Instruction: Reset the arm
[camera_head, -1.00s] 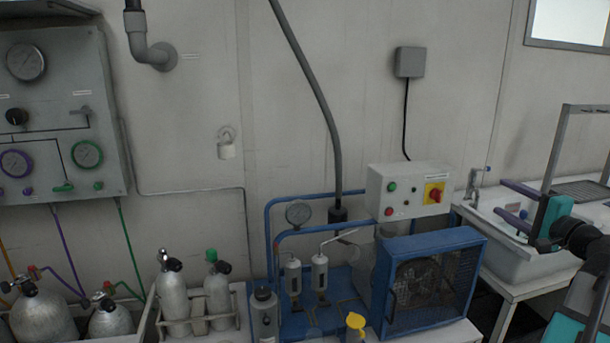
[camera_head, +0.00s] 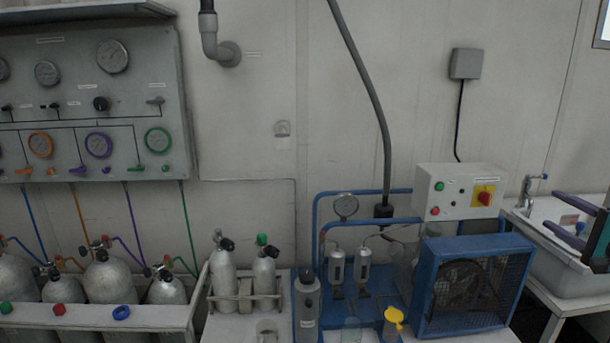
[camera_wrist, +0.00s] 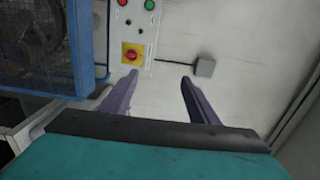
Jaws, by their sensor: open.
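My gripper (camera_head: 576,222) shows at the right edge of the head view, in front of the white sink, with most of the arm out of frame. In the wrist view its two purple fingers (camera_wrist: 158,92) stand wide apart with nothing between them. Beyond them the wrist view shows the control box with a red and yellow switch (camera_wrist: 131,54) and a grey wall box (camera_wrist: 205,67). The fingers look clear of both.
A blue compressor frame (camera_head: 470,285) stands below the control box (camera_head: 459,191). The sink (camera_head: 562,270) is at the right. A gauge panel (camera_head: 90,100) and several gas cylinders (camera_head: 107,277) fill the left.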

